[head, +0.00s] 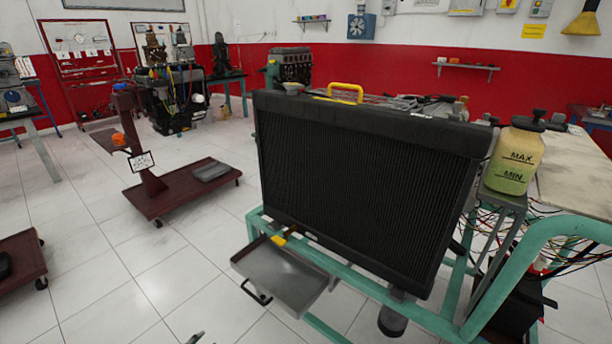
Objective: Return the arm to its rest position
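A small grey piece at the bottom edge of the head view looks like the tip of my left gripper (195,338). The rest of it is cut off, so its opening and anything in it are hidden. My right gripper is not in view. A large black radiator (365,195) stands on the front of a green engine trainer frame (420,317). A yellow handle or cap (346,88) shows at its top edge. The grey tip is apart from the radiator, low and to its left.
A grey metal tray (280,278) with a black handle sticks out from the frame's front. A yellowish coolant tank (517,158) stands at right. A dark red wheeled stand (185,190) is at left. White tiled floor between them is free.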

